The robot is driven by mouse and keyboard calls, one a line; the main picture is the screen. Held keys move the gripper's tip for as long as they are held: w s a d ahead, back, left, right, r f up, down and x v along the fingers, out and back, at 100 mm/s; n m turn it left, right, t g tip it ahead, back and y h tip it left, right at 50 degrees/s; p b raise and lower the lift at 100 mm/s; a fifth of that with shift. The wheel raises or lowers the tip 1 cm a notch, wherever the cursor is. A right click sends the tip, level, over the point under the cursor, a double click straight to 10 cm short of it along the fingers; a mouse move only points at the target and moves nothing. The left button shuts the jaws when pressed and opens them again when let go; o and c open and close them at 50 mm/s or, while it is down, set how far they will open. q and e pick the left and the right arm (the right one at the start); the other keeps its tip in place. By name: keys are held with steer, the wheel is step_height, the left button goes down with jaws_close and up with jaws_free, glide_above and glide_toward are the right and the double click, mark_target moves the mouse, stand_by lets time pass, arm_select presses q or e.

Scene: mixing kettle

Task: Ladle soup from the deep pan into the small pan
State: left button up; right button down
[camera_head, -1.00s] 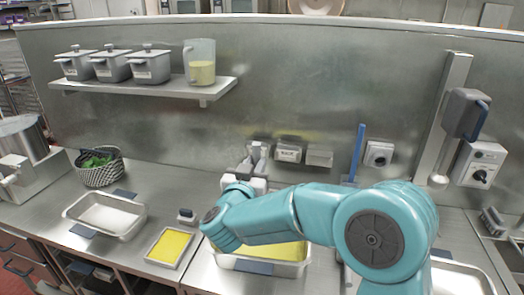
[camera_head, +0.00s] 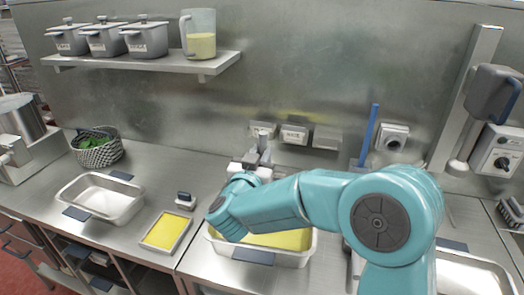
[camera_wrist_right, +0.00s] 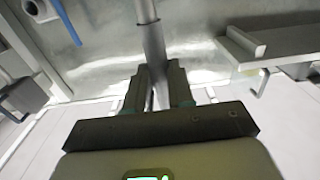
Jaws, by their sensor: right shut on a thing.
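A large metal pan (camera_head: 290,259) with yellow soup (camera_head: 285,239) stands on the counter under my right arm, which hides part of it. A small pan (camera_head: 150,245), also holding yellow, sits to its left. My right gripper (camera_head: 262,155) is beyond and above the large pan, partly hidden by its own wrist. In the right wrist view, the gripper (camera_wrist_right: 160,95) is shut on a thin grey metal handle (camera_wrist_right: 153,45), likely the ladle's. The ladle's bowl cannot be made out. My left gripper is not in view.
An empty metal pan (camera_head: 128,212) and a woven basket of greens (camera_head: 97,153) stand at left. A blue-handled tool (camera_head: 369,138) stands upright right of my gripper. Wall boxes (camera_head: 294,134) are behind it. A shelf (camera_head: 150,62) holds lidded pots and a jug (camera_head: 199,35).

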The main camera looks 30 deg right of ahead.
step_height(320, 180, down, 10)
steer(key=b, duration=0.7)
steer(key=shift+d+f, duration=0.15)
steer(key=shift+f, duration=0.05)
steer(key=shift+w+d, duration=0.1)
steer(key=shift+d, duration=0.1)
steer(key=shift+a, duration=0.15)
